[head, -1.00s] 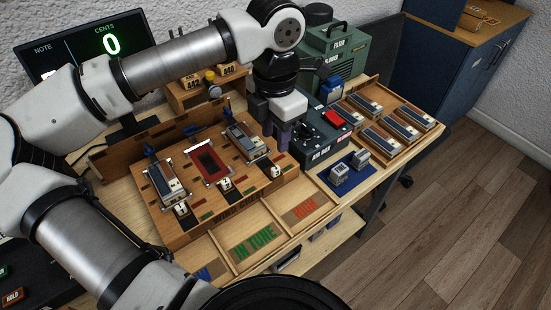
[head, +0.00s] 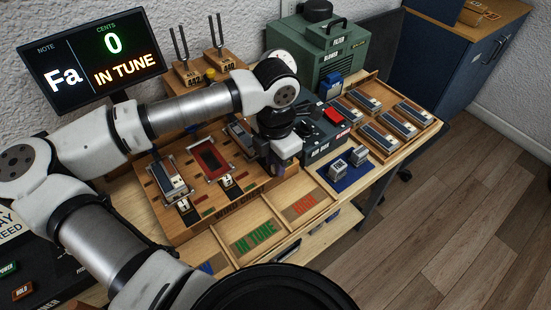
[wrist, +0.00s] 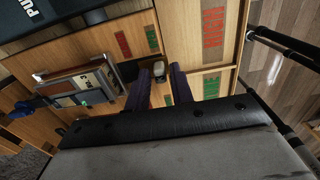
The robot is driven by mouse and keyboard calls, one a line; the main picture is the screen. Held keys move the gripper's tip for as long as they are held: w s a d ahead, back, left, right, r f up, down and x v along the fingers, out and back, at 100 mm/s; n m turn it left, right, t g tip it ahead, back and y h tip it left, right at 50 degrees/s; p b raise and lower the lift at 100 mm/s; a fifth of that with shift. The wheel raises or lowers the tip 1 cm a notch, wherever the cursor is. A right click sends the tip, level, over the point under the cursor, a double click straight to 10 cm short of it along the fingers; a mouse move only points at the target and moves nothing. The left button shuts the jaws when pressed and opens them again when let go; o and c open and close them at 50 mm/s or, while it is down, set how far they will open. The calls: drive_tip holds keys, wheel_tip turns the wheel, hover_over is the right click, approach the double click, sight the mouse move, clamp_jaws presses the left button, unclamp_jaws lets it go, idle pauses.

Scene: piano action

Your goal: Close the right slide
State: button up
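The wooden wind chest (head: 168,227) carries metal reed units and slides with white-and-black tabs along its front edge. The left tab (head: 187,212) and middle tab (head: 228,187) show in the head view. The right slide's tab is hidden there behind my gripper (head: 284,172), which is low at the chest's front right corner. In the wrist view a small pale tab (wrist: 152,67), apparently the right slide's, lies by the tips of my gripper's two dark fingers (wrist: 160,76). The fingers are apart with a gap between them. I cannot tell whether either touches the tab.
A monitor (head: 92,65) reads Fa, 0 cents, IN TUNE. Right of the chest stand the dark air box (head: 325,145), a blue mat (head: 340,183) with two small blocks and a tray of reeds (head: 437,123). Sorting bins (head: 283,228) lie in front.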

clamp_jaws()
drive_tip(key=shift+w+a+f, duration=0.1)
drive_tip(key=shift+w+a, duration=0.05)
drive_tip(key=shift+w, duration=0.05)
drive_tip(key=w+a+b, duration=0.1)
drive_tip(key=w+b, duration=0.1)
drive_tip(key=shift+w+a+b, duration=0.25)
drive_tip(key=shift+a+b, duration=0.05)
drive_tip(key=shift+a, duration=0.1)
drive_tip(key=shift+w+a+r, duration=0.1)
drive_tip(key=shift+w+r, duration=0.05)
drive_tip(key=shift+r, duration=0.05)
drive_tip(key=shift+o, duration=1.6)
unclamp_jaws()
